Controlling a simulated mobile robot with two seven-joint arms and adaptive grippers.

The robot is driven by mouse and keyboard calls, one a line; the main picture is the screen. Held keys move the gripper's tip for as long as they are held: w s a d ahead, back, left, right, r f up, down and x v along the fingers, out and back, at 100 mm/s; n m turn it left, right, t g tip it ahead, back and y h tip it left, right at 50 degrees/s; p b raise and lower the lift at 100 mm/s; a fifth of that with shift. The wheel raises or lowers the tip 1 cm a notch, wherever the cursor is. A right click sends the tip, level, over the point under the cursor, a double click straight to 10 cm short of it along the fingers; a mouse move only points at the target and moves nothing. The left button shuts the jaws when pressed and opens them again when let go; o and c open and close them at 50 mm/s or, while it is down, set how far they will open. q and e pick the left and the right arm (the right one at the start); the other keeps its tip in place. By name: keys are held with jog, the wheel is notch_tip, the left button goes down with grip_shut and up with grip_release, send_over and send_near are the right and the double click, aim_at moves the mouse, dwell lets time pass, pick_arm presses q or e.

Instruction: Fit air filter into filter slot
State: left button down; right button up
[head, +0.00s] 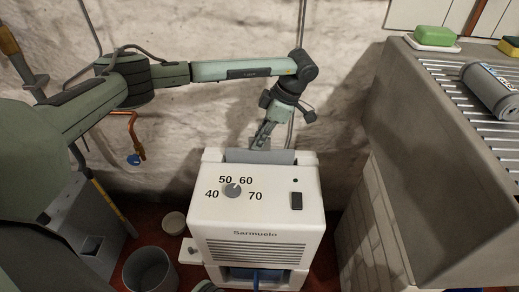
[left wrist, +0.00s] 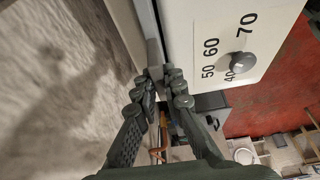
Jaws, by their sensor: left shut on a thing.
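The air filter (head: 260,156) is a grey panel at the back top edge of the white dehumidifier (head: 257,210), between its two raised rear corners. Only its upper part shows; how deep it sits in the filter slot is hidden. My left gripper (head: 262,143) comes down from above and is shut on the filter's upper edge. In the left wrist view, the fingers (left wrist: 167,88) close on the thin grey filter (left wrist: 154,54), which runs along the back of the white housing (left wrist: 215,30). My right gripper does not show clearly in either view.
A rough pale wall (head: 350,50) stands close behind the unit. A stone sink (head: 440,150) is at right, with a grey cylinder (head: 494,88) and green soap (head: 435,35) on it. A grey bucket (head: 150,270) stands on the red floor at left.

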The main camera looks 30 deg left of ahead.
pick_arm(q)
jog(key=shift+f, duration=2.1)
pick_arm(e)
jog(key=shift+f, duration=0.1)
pick_arm(q)
jog(key=c, duration=1.6)
grip_release()
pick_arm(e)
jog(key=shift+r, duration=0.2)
pick_arm(q)
jog(key=shift+w+d+r, duration=0.15)
jog(key=shift+r, duration=0.3)
jog(key=v, duration=1.1)
jog(key=shift+r+b, duration=0.15)
jog(key=shift+b, duration=0.2)
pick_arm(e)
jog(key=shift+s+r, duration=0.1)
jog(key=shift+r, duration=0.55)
